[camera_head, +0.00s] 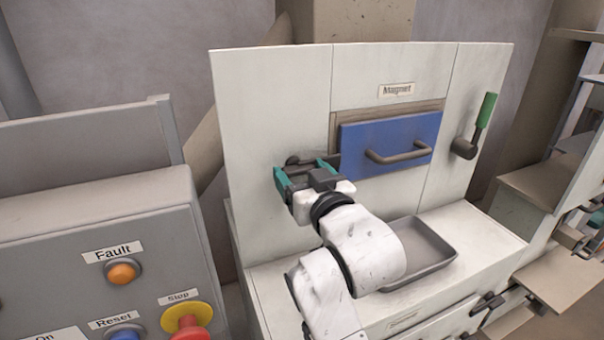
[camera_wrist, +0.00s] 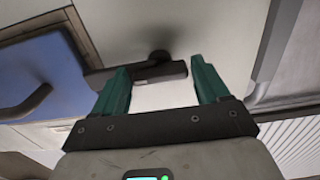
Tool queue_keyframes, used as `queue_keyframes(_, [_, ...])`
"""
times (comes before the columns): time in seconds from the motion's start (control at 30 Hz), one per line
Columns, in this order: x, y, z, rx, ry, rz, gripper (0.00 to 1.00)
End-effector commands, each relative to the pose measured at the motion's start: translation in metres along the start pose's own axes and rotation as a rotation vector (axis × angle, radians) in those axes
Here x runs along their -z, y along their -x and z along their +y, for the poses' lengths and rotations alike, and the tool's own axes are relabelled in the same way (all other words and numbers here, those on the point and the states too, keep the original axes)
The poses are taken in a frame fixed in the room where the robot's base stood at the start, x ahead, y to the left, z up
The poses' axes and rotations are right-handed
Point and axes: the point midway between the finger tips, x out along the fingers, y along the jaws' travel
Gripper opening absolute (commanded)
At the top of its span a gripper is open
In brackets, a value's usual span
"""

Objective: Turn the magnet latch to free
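The magnet latch (camera_head: 297,160) is a dark bar on a pivot, on the pale cabinet front just left of the blue magnet drawer (camera_head: 357,140). It lies roughly horizontal, and its far end reaches the drawer's left edge. In the wrist view the latch (camera_wrist: 165,71) lies across the space between and just beyond my fingertips, with its dark round pivot at the cabinet face. My gripper (camera_head: 299,171) has teal fingers spread apart in front of the latch. It also shows open in the wrist view (camera_wrist: 160,66). Whether a finger touches the bar is unclear.
The drawer has a dark bar handle (camera_head: 398,154). A green-handled lever (camera_head: 485,111) stands at its right. A grey tray (camera_head: 440,250) sits on the ledge below, partly behind my arm. A control box with buttons (camera_head: 122,272) is at the left.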

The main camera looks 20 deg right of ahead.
Motion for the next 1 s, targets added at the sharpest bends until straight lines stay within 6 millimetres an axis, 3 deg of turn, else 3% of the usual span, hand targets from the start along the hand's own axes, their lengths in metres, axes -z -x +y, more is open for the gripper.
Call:
queue_keyframes(0.07, [-0.0001, 0.0001, -0.0001, 0.0, 0.0, 0.0, 0.66])
queue_keyframes(0.4, [-0.0001, 0.0002, -0.0001, 0.0, 0.0, 0.0, 0.34])
queue_keyframes(0.73, [-0.0003, 0.0001, -0.0004, 0.001, -0.046, -0.001, 0.33])
queue_keyframes(1.0, [-0.0007, -0.0001, -0.0004, 0.001, -0.217, -0.001, 0.33])
